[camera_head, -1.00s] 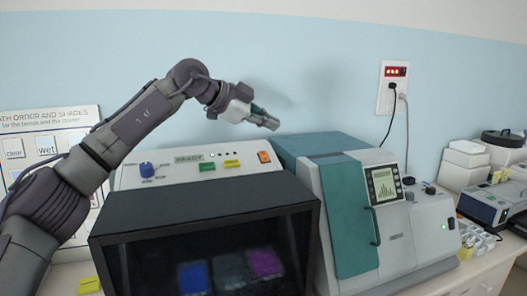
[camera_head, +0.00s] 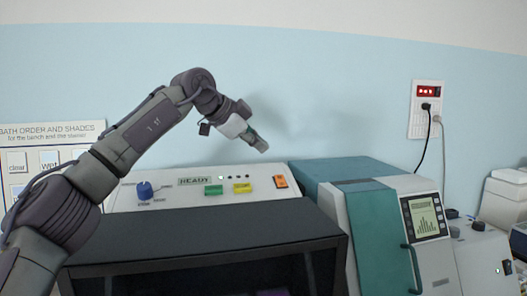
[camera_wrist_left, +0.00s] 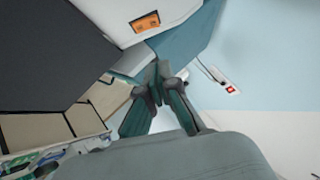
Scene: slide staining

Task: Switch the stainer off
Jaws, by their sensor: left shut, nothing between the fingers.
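The stainer's white control panel (camera_head: 210,204) stands above its dark hood (camera_head: 200,238). On the panel are a blue knob (camera_head: 145,190), a READY display (camera_head: 194,181), a green button (camera_head: 213,190), a yellow button (camera_head: 242,187) and an orange switch (camera_head: 281,182) at the right end. My left gripper (camera_head: 262,146) is shut and empty. It hangs in the air above the panel's right part, apart from the orange switch. In the left wrist view the orange switch (camera_wrist_left: 146,23) shows at the top, beyond the shut fingertips (camera_wrist_left: 160,68). My right gripper is out of view.
A teal and white machine (camera_head: 375,215) with a screen and handle stands just right of the stainer. A wall socket (camera_head: 427,107) with a red display and plugged cables is at the right. A bath order poster (camera_head: 40,160) hangs at the left.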

